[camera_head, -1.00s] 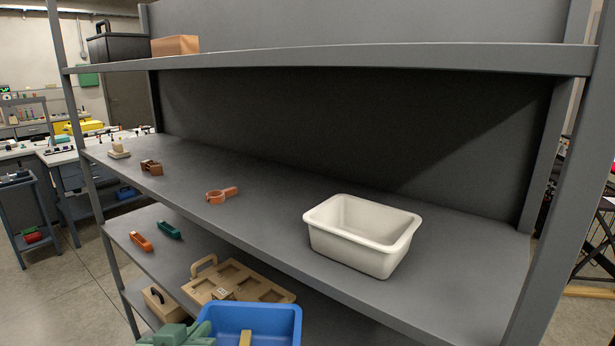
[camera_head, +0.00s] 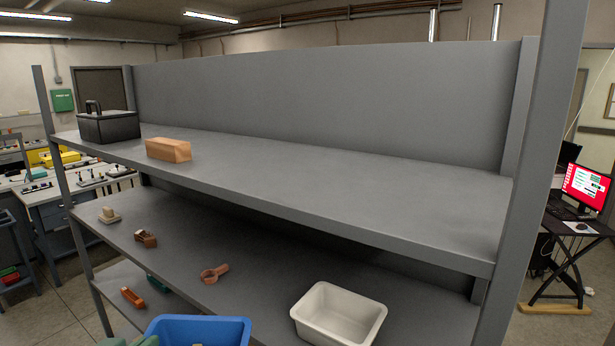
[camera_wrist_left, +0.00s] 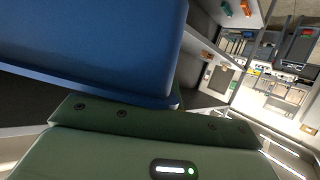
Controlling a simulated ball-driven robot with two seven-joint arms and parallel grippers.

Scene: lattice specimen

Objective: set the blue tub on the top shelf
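The blue tub (camera_head: 245,333) is at the bottom edge of the head view, in front of the shelf unit, its lower part cut off. My green left gripper (camera_head: 143,341) is at its left side, mostly out of frame. In the left wrist view the tub (camera_wrist_left: 90,45) fills the upper left, its rim against the green gripper (camera_wrist_left: 150,122). The gripper appears shut on the tub; its fingertips are hidden. The top shelf (camera_head: 330,185) is in full view, above the tub. My right gripper is not in view.
On the top shelf, a black lidded box (camera_head: 108,127) and an orange-brown block (camera_head: 168,150) stand at the left; its middle and right are clear. The middle shelf holds a white tub (camera_head: 338,315) and a ring clamp (camera_head: 215,273). A right upright (camera_head: 530,180) bounds the unit.

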